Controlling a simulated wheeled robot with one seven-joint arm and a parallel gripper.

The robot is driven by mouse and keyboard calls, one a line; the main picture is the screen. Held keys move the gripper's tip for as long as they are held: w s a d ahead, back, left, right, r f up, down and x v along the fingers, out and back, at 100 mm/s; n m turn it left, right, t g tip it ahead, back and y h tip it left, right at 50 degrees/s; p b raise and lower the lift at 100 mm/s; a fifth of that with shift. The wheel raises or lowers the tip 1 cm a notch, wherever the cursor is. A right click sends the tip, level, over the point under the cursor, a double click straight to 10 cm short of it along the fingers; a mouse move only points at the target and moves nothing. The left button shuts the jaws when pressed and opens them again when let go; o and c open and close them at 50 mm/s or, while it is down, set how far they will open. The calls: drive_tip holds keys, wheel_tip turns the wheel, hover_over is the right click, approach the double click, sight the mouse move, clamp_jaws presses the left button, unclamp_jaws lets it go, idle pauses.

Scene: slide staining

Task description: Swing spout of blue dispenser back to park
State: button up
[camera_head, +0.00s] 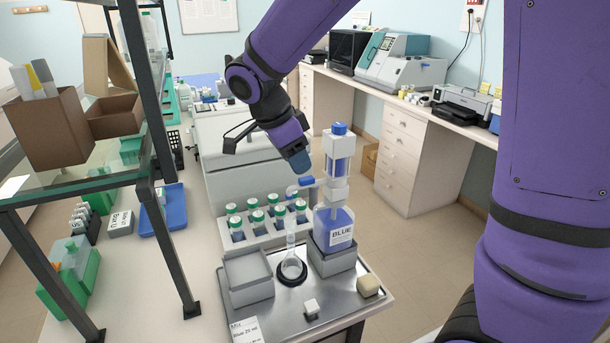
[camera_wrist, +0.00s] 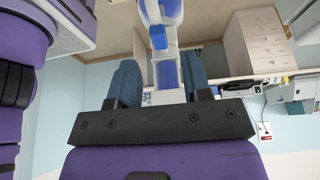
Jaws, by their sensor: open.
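The blue dispenser (camera_head: 334,229) is a bottle of blue liquid labelled BLUE with a clear and white column and a blue cap. It stands upright on a grey block (camera_head: 332,260). Its spout (camera_head: 306,181), with a blue part, sticks out to the left of the column, above a clear flask (camera_head: 291,266). My gripper (camera_head: 297,160) is close above and left of the spout, and the head view does not settle whether they touch. In the wrist view, my gripper (camera_wrist: 160,80) is open, its two blue-grey fingers spread, with white and blue dispenser parts (camera_wrist: 162,42) showing between and beyond them.
Several green-capped bottles (camera_head: 255,217) stand in a rack behind the flask. A grey open box (camera_head: 248,277), a small white cube (camera_head: 311,307) and a beige block (camera_head: 369,286) sit on the metal tray (camera_head: 285,326). A dark-framed shelf (camera_head: 158,130) rises on the left.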

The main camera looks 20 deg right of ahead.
sight(306, 178)
drive_tip(key=shift+x, duration=2.65)
drive_tip(key=shift+c, duration=0.3)
clamp_jaws()
